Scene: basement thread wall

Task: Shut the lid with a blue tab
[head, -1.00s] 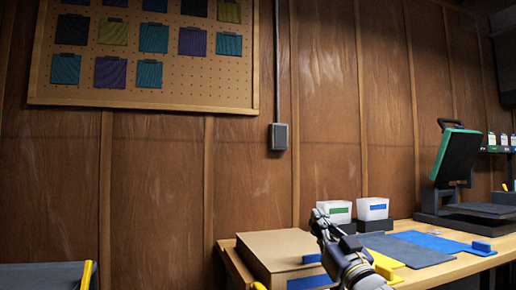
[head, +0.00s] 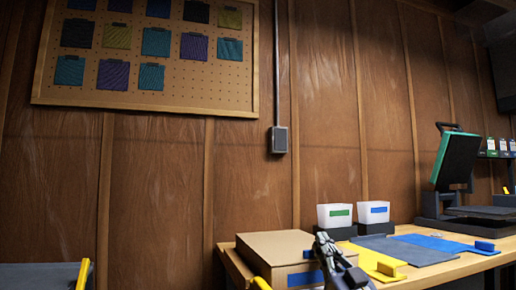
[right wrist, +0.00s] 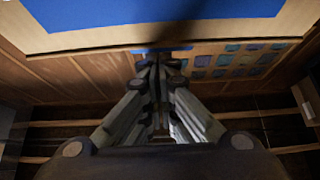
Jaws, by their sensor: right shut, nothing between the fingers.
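A cardboard box (head: 275,247) stands on the bench at its left end. A small blue tab (head: 309,254) shows at the front edge of its top. The lid looks roughly flat over the box; I cannot tell whether a gap is left. A blue patch (head: 305,277) is on the front face and looks large in the right wrist view (right wrist: 150,10). My right gripper (head: 322,240) is shut and empty, just right of the tab in the head view. In the right wrist view its fingertips (right wrist: 160,60) are close to the blue strip at the cardboard edge. My left gripper is not in view.
Right of the box lie a yellow panel (head: 372,260), a grey mat (head: 412,251) and a blue panel (head: 440,242) with a raised blue block. White bins (head: 334,214) stand behind. An open press (head: 455,165) is at the far right. A pegboard (head: 170,98) hangs on the wall.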

